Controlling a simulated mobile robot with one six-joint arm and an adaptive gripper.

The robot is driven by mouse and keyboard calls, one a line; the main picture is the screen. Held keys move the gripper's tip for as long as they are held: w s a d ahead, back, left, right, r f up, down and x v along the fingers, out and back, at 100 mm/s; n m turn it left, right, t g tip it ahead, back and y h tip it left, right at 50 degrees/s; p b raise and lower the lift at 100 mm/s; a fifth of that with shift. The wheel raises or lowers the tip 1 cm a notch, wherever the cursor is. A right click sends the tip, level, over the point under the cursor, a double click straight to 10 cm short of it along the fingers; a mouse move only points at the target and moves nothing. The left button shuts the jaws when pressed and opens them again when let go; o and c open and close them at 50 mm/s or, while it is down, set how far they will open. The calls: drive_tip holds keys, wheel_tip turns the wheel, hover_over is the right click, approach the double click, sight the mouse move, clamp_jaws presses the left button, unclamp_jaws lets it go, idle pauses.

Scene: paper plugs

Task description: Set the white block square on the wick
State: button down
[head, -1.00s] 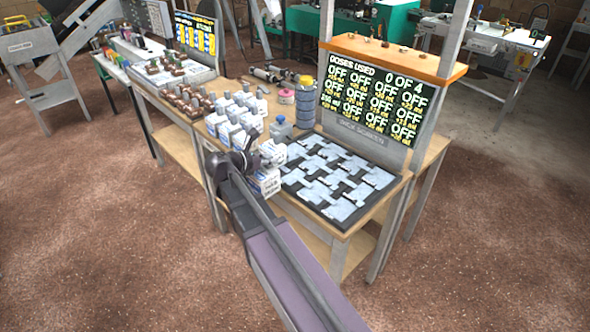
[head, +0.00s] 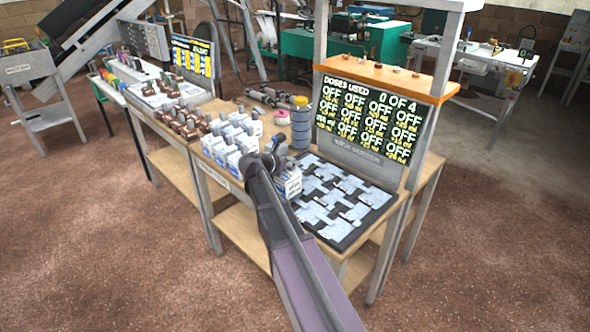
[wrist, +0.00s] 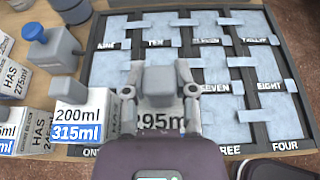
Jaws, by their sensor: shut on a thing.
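My gripper (wrist: 158,98) is shut on a white block (wrist: 150,122) with a grey top, its two fingers on either side. Part of its printed label, "95m", shows in the wrist view; my wrist hides its lower part. The block is in front of the dark board (wrist: 98,40) with pale blue wick pieces (wrist: 210,68); whether it touches them I cannot tell. In the head view my gripper (head: 272,152) is at the left edge of the board (head: 345,238), and the arm largely hides the held block.
Another white block (wrist: 82,112), labelled 200ml and 315ml, stands close left of my gripper. More white blocks (head: 225,150) crowd the bench to the left. A display (head: 368,120) reading "0 of 4" and blue stacked discs (head: 300,125) stand behind.

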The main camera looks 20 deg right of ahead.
sight(288, 168)
drive_tip(key=shift+d, duration=0.15)
drive_tip(key=shift+w+d, duration=0.35)
drive_tip(key=shift+d, duration=0.2)
wheel_tip(288, 168, down, 4)
drive_tip(key=b, duration=0.3)
drive_tip(key=shift+r+b, duration=0.15)
drive_tip(key=shift+b, duration=0.2)
drive_tip(key=shift+c, duration=2.1)
unclamp_jaws()
drive_tip(key=shift+r, duration=0.1)
drive_tip(key=shift+s+a+r+p, duration=0.25)
drive_tip(key=shift+a+p, duration=0.15)
drive_tip(key=shift+a, duration=0.15)
drive_tip(key=p+v, duration=0.3)
drive_tip(key=v, duration=0.7)
drive_tip(key=shift+a+p, duration=0.35)
drive_tip(key=shift+p, duration=0.05)
